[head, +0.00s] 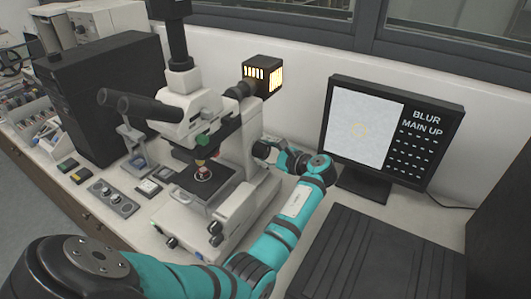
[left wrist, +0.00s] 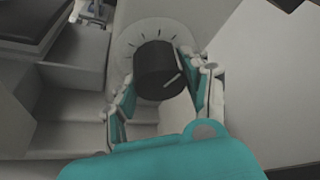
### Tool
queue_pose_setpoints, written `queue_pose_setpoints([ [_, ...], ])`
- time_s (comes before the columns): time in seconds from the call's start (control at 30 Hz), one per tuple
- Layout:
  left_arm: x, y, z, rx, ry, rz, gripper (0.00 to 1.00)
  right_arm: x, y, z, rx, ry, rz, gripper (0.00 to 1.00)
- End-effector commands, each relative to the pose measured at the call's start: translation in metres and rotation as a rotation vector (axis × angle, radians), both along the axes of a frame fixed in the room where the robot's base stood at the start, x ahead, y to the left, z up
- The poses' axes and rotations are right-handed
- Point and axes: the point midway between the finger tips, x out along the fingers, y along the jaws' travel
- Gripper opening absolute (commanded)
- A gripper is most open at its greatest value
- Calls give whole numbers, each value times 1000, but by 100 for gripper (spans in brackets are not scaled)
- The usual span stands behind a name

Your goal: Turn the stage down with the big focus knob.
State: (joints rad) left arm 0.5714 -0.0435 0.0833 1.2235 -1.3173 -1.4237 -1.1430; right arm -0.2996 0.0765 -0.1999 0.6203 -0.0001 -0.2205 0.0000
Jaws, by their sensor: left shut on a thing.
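The microscope (head: 236,150) stands on the bench, with its dark stage (head: 212,188) under the objectives and a small round sample on it. The big focus knob (left wrist: 158,72) is a black cylinder with a pale line, in front of a ticked dial on the microscope's side. My left gripper (left wrist: 164,98) has one finger on each side of the knob and is shut on it. In the head view my left gripper (head: 266,149) is at the microscope's right side, where the knob is hidden. My right gripper is not in view.
A monitor (head: 392,135) at the right reads "BLUR MAIN UP" beside a pale image with a faint yellow ring. A black case (head: 112,95) stands behind left. A control box (head: 112,197) lies left of the microscope. A dark ridged panel (head: 375,262) fills the front right.

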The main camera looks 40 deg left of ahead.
Motion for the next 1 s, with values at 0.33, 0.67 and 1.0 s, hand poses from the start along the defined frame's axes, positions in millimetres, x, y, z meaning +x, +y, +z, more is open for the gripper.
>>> queue_pose_setpoints([
  [0.33, 0, 1, 2, 5, -9, 0, 15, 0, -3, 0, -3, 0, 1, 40],
  [0.67, 0, 0, 1, 3, -8, 0, 71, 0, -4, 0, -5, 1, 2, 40],
  [1.0, -1, -11, 3, 1, -7, -2, 71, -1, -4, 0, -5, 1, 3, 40],
])
